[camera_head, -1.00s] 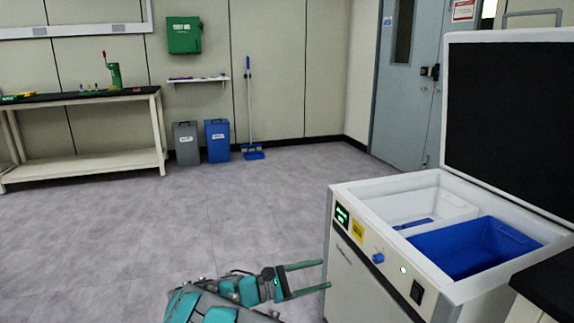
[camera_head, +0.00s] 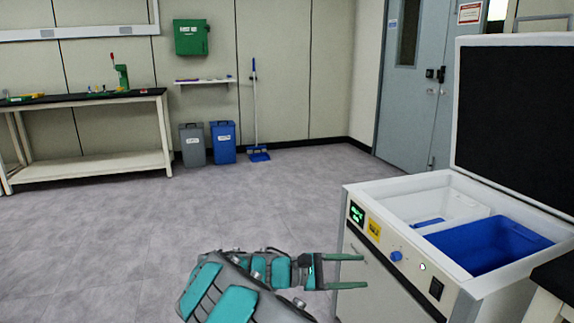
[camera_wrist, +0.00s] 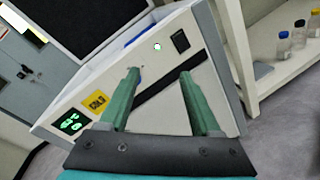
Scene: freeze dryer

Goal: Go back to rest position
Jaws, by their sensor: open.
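My gripper (camera_head: 346,271) is open and empty in the head view, its two green fingers pointing right toward the front of the freeze dryer (camera_head: 371,283). In the wrist view my gripper (camera_wrist: 160,85) shows its fingers spread, with the freeze dryer's front panel (camera_wrist: 72,106) behind them. I cannot tell the exact gap between fingertips and panel. The freeze dryer's lid (camera_head: 515,115) stands raised. Inside are a white compartment (camera_head: 425,205) with a small blue item (camera_head: 428,222) and a blue bin (camera_head: 488,243).
A bench (camera_head: 90,170) stands at the far left. A grey bin (camera_head: 192,145), a blue bin (camera_head: 223,142) and a broom (camera_head: 256,110) are by the back wall. A shelf with bottles (camera_wrist: 283,48) is right of the dryer in the wrist view. The floor at left is clear.

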